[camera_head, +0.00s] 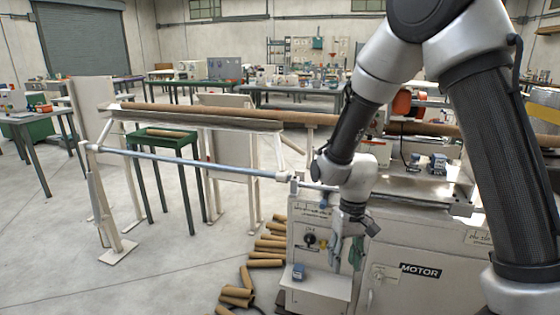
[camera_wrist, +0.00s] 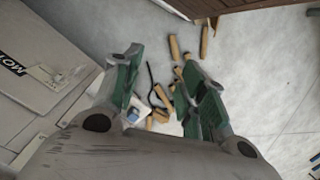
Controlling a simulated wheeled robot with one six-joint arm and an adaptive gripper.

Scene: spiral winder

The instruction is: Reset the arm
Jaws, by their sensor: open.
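My gripper (camera_head: 346,252) hangs pointing down in front of the winder's control cabinet in the head view. In the wrist view my gripper (camera_wrist: 160,75) shows two green-padded fingers spread apart, with nothing between them but the floor and tubes farther below. My arm reaches in from the upper right of the head view and bends down at the wrist. The spiral winder (camera_head: 420,245) stands behind and below the gripper, with a MOTOR label on its front. My arm hides part of the machine.
Cardboard tubes (camera_head: 266,263) lie on the floor left of the cabinet, also in the wrist view (camera_wrist: 174,47). A small shelf with a blue item (camera_head: 298,271) juts from the cabinet. A long pipe (camera_head: 200,164) and a green stand (camera_head: 158,137) are at left. Open floor lies front left.

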